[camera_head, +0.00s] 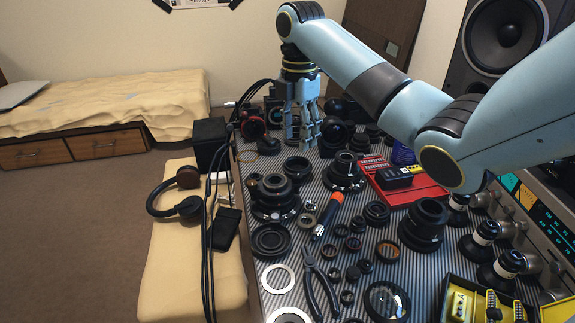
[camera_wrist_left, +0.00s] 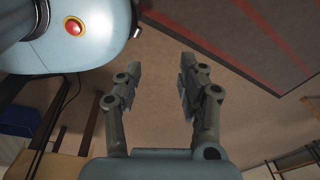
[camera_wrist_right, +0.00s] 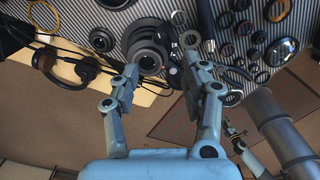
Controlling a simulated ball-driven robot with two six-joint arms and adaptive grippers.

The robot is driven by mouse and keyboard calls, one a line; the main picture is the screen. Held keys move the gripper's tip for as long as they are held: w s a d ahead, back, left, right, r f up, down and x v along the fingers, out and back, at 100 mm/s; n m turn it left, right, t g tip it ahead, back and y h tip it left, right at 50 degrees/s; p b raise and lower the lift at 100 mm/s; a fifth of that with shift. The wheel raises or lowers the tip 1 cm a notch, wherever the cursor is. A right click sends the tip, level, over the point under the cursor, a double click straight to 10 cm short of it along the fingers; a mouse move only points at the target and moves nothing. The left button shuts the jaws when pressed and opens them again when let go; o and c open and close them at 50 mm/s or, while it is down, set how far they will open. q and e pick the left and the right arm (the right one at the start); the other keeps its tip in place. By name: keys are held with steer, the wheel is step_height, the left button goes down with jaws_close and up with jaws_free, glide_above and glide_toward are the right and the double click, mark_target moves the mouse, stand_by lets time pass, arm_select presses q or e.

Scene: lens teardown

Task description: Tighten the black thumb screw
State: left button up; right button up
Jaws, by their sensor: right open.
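I cannot single out the black thumb screw; many small black parts lie on the striped bench top (camera_head: 262,230). My right gripper (camera_head: 303,140) is open and empty, pointing down above the far left part of the bench. In the right wrist view its fingers (camera_wrist_right: 160,64) are spread, with a black lens part (camera_wrist_right: 149,59) on a wider base showing between and beyond the tips. My left gripper is not in the head view. In the left wrist view its fingers (camera_wrist_left: 160,75) are apart with only brown floor between them.
A red tray (camera_head: 425,190) holds bits and a yellow-black box. Pliers (camera_head: 320,285), an orange-handled screwdriver (camera_head: 328,215), lens rings and a magnifier-like ring (camera_head: 387,301) crowd the bench. Headphones (camera_head: 175,195) lie on the yellow bench at left. A speaker (camera_head: 502,40) stands behind right.

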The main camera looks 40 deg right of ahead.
glide_above(297, 176)
step_height(297, 176, down, 4)
steer(key=shift+s+f, duration=0.1)
steer(key=shift+f, duration=0.05)
step_height(297, 176, down, 5)
steer(key=shift+f+b, duration=0.2)
steer(key=shift+b, duration=0.3)
steer(key=shift+f, duration=0.35)
arm_select(q)
steer(key=shift+s+f, duration=0.55)
steer(key=shift+s, duration=0.1)
arm_select(e)
steer(key=shift+c, duration=0.4)
steer(key=shift+c, duration=1.2)
arm_select(q)
steer(key=shift+s, duration=0.25)
arm_select(e)
jaws_close()
